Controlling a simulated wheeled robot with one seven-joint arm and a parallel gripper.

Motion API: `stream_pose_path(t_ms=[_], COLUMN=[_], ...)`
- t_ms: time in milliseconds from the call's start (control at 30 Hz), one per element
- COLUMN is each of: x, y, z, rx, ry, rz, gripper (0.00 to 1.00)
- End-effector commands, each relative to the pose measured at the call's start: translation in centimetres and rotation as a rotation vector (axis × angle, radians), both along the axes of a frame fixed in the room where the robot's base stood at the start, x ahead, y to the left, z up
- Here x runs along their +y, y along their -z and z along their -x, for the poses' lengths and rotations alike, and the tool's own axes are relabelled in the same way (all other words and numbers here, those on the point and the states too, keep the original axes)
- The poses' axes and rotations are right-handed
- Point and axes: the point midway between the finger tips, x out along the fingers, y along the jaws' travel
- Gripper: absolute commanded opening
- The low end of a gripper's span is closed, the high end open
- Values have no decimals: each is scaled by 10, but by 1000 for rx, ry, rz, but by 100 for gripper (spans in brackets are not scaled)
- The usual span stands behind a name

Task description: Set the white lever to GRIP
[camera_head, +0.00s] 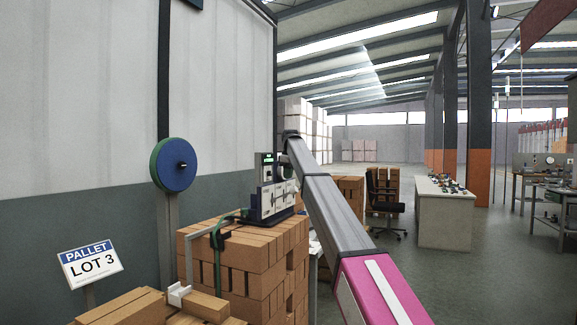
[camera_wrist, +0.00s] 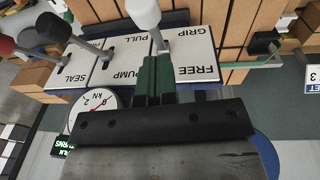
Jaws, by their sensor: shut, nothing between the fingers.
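The white lever (camera_wrist: 143,12) is in the wrist view, its rounded knob cut by the top edge. Its metal stem runs down to a white plate (camera_wrist: 195,52) marked GRIP and FREE, both upside down. The knob leans towards the top of the picture, the GRIP end. My gripper (camera_wrist: 155,62) has green fingers shut together with nothing between them. The fingertips are just below the stem's foot; whether they touch it I cannot tell. In the head view the panel device (camera_head: 275,195) sits on stacked bricks; my arm's end covers part of it and the lever is not clear.
A round gauge (camera_wrist: 95,103) is below the plates. Brick stacks (camera_head: 245,262) support the device.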

Motion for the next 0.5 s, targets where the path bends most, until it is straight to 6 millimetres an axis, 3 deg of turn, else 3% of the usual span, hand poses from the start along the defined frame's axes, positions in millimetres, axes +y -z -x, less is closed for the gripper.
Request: stream_pose_path(t_ms=[200,500], x=[-14,-18], y=[24,30], z=[-2,-4], rx=[1,0], ry=[1,0], rz=[0,0], gripper=[0,0])
